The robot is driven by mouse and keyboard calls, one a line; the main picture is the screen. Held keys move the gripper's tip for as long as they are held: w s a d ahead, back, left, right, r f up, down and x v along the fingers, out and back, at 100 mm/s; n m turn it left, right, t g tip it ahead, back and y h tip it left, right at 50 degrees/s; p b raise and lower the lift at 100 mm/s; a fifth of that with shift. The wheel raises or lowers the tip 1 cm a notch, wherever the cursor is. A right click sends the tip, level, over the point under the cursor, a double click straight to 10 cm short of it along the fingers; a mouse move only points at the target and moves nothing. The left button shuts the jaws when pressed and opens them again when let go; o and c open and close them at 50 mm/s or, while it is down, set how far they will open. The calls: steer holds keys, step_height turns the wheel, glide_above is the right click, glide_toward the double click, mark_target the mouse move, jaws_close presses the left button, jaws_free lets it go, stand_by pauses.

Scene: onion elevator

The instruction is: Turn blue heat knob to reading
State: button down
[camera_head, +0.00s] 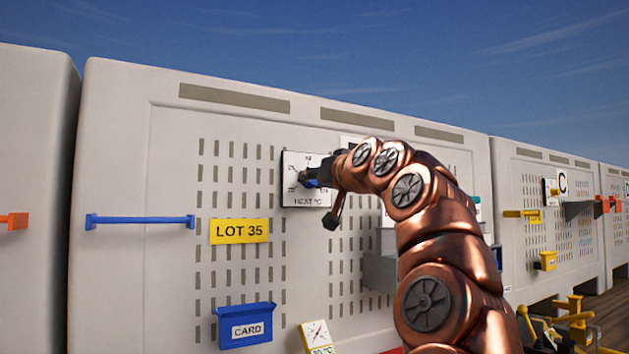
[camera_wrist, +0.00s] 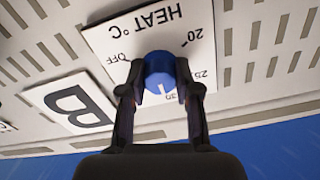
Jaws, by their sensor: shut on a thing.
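The blue heat knob (camera_wrist: 159,68) sits on a white dial plate (camera_wrist: 105,42) marked "HEAT °C", which appears upside down in the wrist view. Marks for OFF, 20, 25 and a partly hidden 30 show around it. The knob's white pointer line faces the bottom of the wrist view, towards the 30 mark. My gripper (camera_wrist: 159,72) is shut on the knob, one finger on each side. In the head view the dial plate (camera_head: 296,163) is on the pale wall panel, and my gripper (camera_head: 313,180) covers much of the knob.
A grey bin (camera_head: 380,270) sits behind my arm. A white "B" plate (camera_wrist: 72,105) is beside the dial.

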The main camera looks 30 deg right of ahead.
stand_by(0.3)
steer(key=c, duration=0.8)
jaws_free()
steer(key=shift+s, duration=0.15)
steer(key=shift+s+a, duration=0.15)
steer(key=shift+s, duration=1.8)
steer(key=shift+s+a, duration=0.2)
steer(key=shift+s, duration=1.8)
steer(key=shift+s+a, duration=0.15)
steer(key=shift+s, duration=1.8)
